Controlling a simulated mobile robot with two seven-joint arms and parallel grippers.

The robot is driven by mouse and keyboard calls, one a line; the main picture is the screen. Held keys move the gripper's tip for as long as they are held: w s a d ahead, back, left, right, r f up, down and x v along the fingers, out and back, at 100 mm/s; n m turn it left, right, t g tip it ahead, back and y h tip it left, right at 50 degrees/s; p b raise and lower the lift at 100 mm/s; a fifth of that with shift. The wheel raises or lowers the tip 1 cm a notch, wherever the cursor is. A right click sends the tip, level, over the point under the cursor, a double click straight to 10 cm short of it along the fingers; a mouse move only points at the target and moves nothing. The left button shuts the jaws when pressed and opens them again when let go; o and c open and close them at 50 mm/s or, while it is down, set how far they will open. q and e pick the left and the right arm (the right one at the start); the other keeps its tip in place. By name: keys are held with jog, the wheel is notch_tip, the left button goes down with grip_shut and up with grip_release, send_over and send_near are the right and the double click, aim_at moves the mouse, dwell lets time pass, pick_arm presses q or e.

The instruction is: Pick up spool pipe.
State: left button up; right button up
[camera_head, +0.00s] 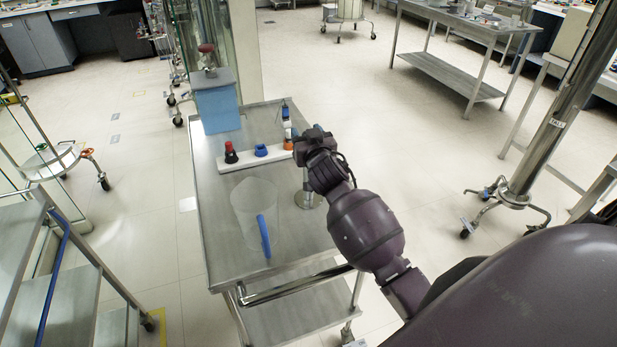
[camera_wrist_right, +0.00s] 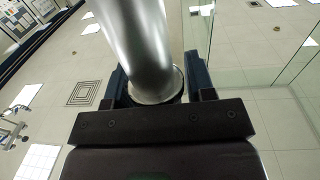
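The spool pipe shows in the right wrist view as a shiny metal tube (camera_wrist_right: 143,45) with a round flange at its near end. It stands between the two dark fingers of my right gripper (camera_wrist_right: 160,88). Whether both fingers press on it is unclear. In the head view my right gripper (camera_head: 314,140) is over the right edge of the steel cart. A metal flange (camera_head: 308,200) shows below it on the cart top; the gripper and arm hide most of the pipe above. My left gripper is not in view.
The steel cart (camera_head: 222,254) carries a clear cylinder (camera_head: 255,205) with a blue handle, a white rack (camera_head: 238,164) with red, blue and orange-topped items, and a blue bin (camera_head: 218,106). A metal shelf unit (camera_head: 22,240) stands at left and a steel pole (camera_head: 565,100) at right.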

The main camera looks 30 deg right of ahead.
grip_shut()
jog(key=shift+r, duration=0.1)
